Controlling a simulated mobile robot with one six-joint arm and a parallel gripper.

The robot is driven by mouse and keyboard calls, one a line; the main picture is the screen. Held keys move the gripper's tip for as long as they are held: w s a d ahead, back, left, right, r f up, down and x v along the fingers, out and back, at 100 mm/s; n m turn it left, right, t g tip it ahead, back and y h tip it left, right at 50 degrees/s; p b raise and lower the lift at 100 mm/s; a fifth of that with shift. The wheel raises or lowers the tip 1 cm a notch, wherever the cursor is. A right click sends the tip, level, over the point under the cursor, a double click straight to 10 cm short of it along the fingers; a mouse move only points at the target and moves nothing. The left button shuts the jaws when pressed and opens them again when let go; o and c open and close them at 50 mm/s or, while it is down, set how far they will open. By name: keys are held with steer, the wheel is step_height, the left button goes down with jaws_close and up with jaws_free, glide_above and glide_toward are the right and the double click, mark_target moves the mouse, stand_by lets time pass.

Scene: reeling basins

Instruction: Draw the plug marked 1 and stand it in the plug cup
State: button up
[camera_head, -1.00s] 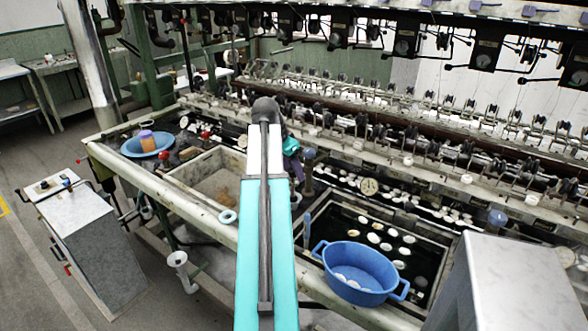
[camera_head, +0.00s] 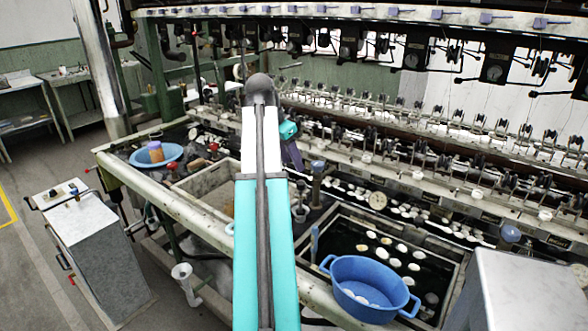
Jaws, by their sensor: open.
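My teal and white arm reaches up the middle of the view. Its teal wrist shows just right of the arm, and the dark end of my gripper (camera_head: 294,157) hangs below it, partly hidden; no held thing shows there. A post with a blue-grey cap (camera_head: 317,168) stands right of my gripper at the basin edge. A second slim blue-grey post (camera_head: 315,238) stands in front of it, by the dark basin's left corner. A small grey cup-like thing (camera_head: 300,213) sits between the arm and these posts. No number marks are readable, so I cannot tell which is plug 1 or the plug cup.
A dark water basin (camera_head: 452,262) holds several pale cocoons. A blue tub (camera_head: 368,285) stands on its front edge. A blue bowl (camera_head: 155,156) is at left. A grey cabinet (camera_head: 515,290) stands at front right, and a white-topped one (camera_head: 70,215) at left.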

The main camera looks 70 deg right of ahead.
steer(key=shift+v, duration=1.55)
